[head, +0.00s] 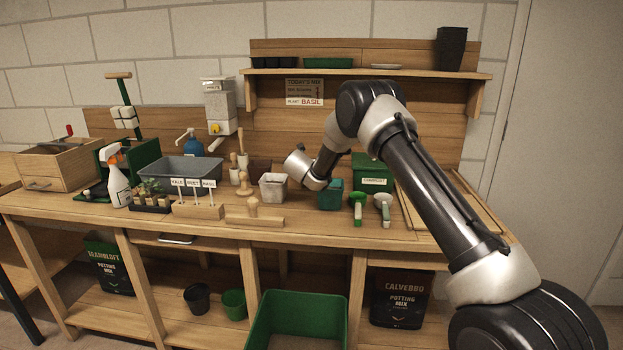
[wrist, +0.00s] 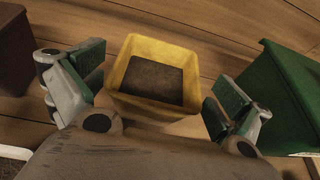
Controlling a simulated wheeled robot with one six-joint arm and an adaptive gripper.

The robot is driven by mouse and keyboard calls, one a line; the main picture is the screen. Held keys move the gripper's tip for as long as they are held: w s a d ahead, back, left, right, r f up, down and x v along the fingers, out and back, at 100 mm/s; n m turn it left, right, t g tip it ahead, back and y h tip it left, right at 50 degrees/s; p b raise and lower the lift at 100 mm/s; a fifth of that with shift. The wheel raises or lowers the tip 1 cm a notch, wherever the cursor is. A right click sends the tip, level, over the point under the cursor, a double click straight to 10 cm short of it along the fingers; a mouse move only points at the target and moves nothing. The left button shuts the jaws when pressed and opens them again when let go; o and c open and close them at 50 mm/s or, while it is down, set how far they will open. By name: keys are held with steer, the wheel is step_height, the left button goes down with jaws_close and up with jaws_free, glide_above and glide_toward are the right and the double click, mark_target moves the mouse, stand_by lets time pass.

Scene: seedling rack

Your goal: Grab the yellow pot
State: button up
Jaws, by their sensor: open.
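The yellow pot (wrist: 125,92), filled with dark soil, shows in the wrist view on the wooden bench. It is a square tapered pot, seen from above. My gripper (wrist: 158,72) is open, with one green-padded finger to the left of the pot and one to the right. Gaps show between the pads and the pot's walls. The wrist covers the near part of the view. In the head view I cannot make out the yellow pot; my arm's end is in front of that part of the bench, and the fingers are hidden.
A green bin (wrist: 285,95) stands close on the right, also in the head view (head: 372,170). A brown pot (wrist: 18,50) stands on the left. A whitish pot (head: 273,186) and a teal pot (head: 330,200) stand in front. A shelf (head: 370,72) runs above.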

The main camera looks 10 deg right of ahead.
steer(key=shift+x, duration=1.45)
steer(key=shift+a, duration=0.1)
steer(key=c, duration=1.1)
